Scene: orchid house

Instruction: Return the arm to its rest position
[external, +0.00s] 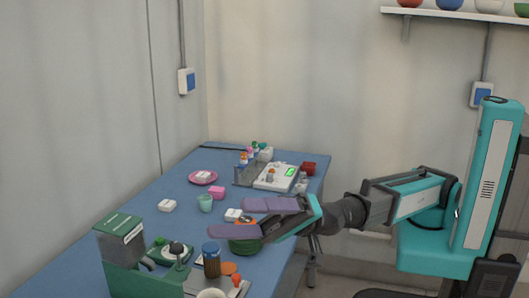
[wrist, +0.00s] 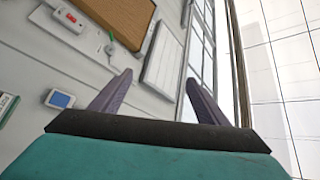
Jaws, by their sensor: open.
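My gripper (external: 236,218) shows in the external view with its two purple fingers apart. It reaches left over the right edge of the blue table (external: 137,207), with nothing between the fingers. My teal arm stretches out from its column at the right. In the wrist view my gripper (wrist: 155,98) is also open and empty. That view faces a wall with a framed board and a window, and no table shows in it.
Below and beside the fingers are a green bowl (external: 245,246), a brown jar with a blue lid (external: 211,262) and a white block (external: 233,215). A green machine (external: 122,255) stands at the front left. A white scale (external: 276,178) sits farther back. A shelf (external: 455,15) hangs at upper right.

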